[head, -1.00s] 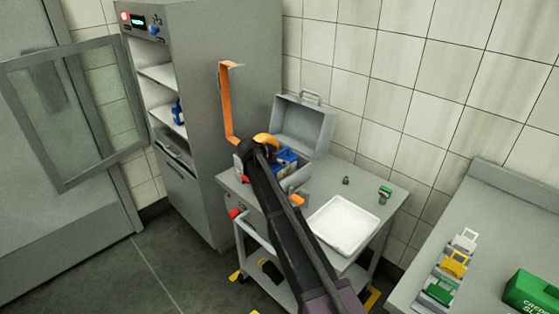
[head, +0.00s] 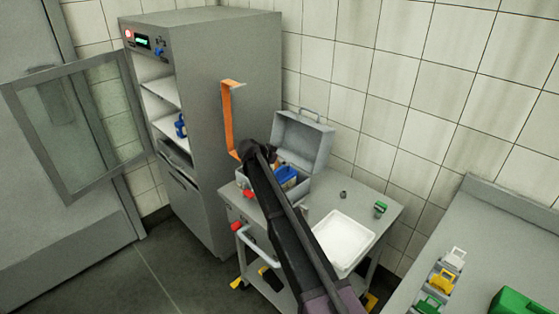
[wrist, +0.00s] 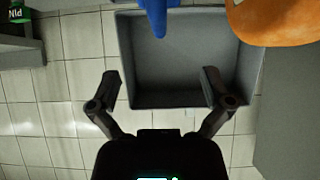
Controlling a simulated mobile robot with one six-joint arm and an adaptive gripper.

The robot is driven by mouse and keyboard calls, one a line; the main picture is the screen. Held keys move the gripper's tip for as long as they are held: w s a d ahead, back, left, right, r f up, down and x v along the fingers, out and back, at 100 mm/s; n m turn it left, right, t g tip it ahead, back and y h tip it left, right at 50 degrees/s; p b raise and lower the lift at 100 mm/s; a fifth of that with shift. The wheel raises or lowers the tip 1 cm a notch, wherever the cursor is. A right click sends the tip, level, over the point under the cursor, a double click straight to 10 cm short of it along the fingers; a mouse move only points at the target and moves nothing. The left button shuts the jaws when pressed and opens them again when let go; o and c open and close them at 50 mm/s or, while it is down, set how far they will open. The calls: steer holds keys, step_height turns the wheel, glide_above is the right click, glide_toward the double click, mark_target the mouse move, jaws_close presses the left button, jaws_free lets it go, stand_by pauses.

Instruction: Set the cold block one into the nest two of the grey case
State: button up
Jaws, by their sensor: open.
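The grey case (head: 303,147) stands on the cart with its lid up. A blue block (head: 287,175) shows in it, partly hidden by my arm; I cannot read which block or nest this is. Another blue block (head: 181,126) is on a shelf in the open cabinet. My gripper (wrist: 158,88) is open, with nothing between its fingers. In the head view my arm hides the fingers and part of the case.
A white tray (head: 343,239), a small green item (head: 380,208) and a small grey item (head: 343,194) are on the cart. An orange strip (head: 229,120) hangs on the cabinet (head: 205,90), whose glass door (head: 88,120) stands open. A counter with coloured clips is at right.

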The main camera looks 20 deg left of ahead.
steer(key=shift+r+p, duration=1.5)
steer(key=shift+r, duration=0.3)
